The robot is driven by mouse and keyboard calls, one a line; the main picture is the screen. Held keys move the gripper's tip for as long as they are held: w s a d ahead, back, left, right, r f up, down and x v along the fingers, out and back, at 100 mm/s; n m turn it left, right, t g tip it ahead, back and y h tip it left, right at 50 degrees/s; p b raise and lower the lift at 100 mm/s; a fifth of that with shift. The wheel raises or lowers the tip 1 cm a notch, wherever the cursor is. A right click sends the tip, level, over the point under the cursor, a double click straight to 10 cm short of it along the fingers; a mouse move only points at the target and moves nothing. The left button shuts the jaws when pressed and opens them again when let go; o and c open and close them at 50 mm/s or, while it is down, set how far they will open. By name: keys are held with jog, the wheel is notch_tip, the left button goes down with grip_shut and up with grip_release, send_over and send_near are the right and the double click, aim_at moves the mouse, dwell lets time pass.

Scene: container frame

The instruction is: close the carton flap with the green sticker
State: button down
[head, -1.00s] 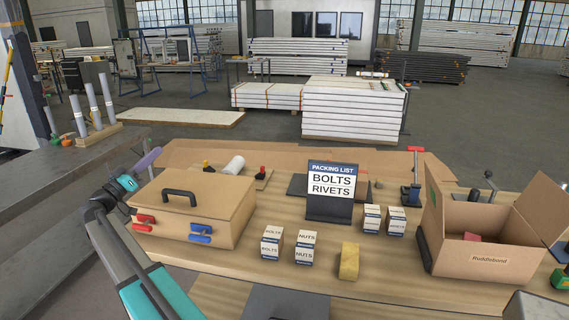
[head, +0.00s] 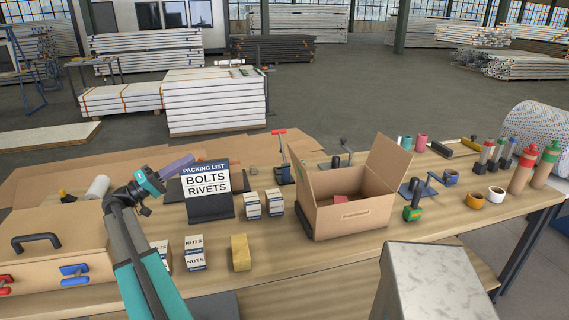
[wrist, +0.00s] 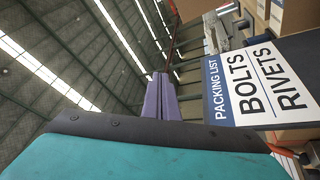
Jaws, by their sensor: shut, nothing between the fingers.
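The brown carton (head: 352,216) stands on the workbench, right of centre in the head view. Its top is open and a reddish thing (head: 341,199) shows inside. Its right flap (head: 388,162) stands up and leans outward. Its left flap (head: 301,184) stands up at the left side. I cannot make out a green sticker on either flap. My gripper (head: 188,160) has purple fingers and is shut and empty. The shut fingers also show in the wrist view (wrist: 160,78).
The packing list sign and small bolt and nut boxes (head: 194,252) stand between my arm and the carton. A lidded box (head: 55,245) is at left. Clamps (head: 283,160), tape rolls (head: 474,199) and bottles (head: 524,168) surround the carton's back and right.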

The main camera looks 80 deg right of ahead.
jog(key=s+d+f+n+g+y, duration=0.1)
jog(key=s+f+y, duration=0.1)
jog(key=s, duration=0.7)
jog(key=s+d+f+n+g+y, duration=0.1)
jog(key=s+f+y, duration=0.2)
jog(key=s, duration=0.7)
jog(key=shift+s+d+f+n+g+y+p, duration=0.2)
jog(key=shift+s+n+g+y+p, duration=0.1)
jog(key=shift+n+g+y, duration=0.1)
jog(key=p, duration=0.5)
send_near(296, 159)
jog(key=x, duration=0.4)
jog(key=shift+s+a+r, duration=0.25)
jog(key=shift+s+r, duration=0.1)
jog(key=shift+r, duration=0.05)
jog(key=shift+p+x, duration=0.3)
jog(key=shift+x, duration=0.7)
jog(key=shift+f, duration=0.15)
